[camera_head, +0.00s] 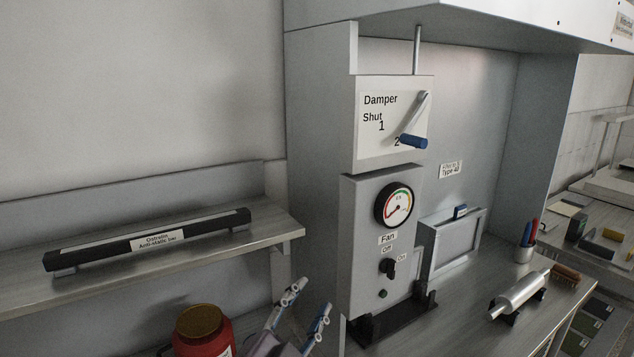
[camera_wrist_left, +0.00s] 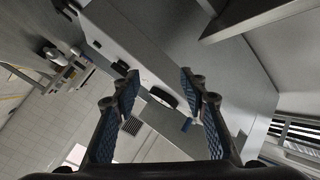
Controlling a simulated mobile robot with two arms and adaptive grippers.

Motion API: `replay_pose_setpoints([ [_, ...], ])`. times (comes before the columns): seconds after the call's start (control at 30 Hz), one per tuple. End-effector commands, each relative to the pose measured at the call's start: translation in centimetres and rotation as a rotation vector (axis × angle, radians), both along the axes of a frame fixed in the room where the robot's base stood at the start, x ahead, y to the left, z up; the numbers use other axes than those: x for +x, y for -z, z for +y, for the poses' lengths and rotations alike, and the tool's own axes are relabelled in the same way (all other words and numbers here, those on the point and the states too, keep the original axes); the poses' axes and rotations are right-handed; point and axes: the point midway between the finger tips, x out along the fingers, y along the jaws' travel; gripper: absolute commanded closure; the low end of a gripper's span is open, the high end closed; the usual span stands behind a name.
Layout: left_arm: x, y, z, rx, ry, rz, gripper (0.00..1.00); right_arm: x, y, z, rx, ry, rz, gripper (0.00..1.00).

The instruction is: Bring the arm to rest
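My left gripper (camera_head: 312,296) shows at the bottom of the head view, with its two fingers pointing up and to the right. Most of the left arm is below the head view's edge. My right gripper shows in neither view.
A grey control panel (camera_head: 355,260) carries a gauge (camera_head: 398,203) and fan switch (camera_head: 387,268). Above is the damper crank (camera_head: 413,141). A red jar (camera_head: 203,335) stands at bottom left. A black anti-static bar (camera_head: 155,240) lies on the left shelf (camera_head: 90,290). A metal roller (camera_head: 518,294) rests at right.

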Motion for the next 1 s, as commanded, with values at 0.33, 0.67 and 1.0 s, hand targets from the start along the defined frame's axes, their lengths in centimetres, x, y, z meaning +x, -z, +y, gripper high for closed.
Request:
replay_pose_setpoints([
  [0.33,-12.0,20.2,12.5,-0.216,-0.382,0.788,0.60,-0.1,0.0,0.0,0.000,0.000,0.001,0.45],
  [0.67,-25.9,28.0,17.6,-0.276,-0.603,1.228,0.60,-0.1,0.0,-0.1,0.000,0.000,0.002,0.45],
  [1.0,-30.8,35.1,18.8,-0.275,-0.689,1.402,0.60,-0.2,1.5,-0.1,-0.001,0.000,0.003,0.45],
])
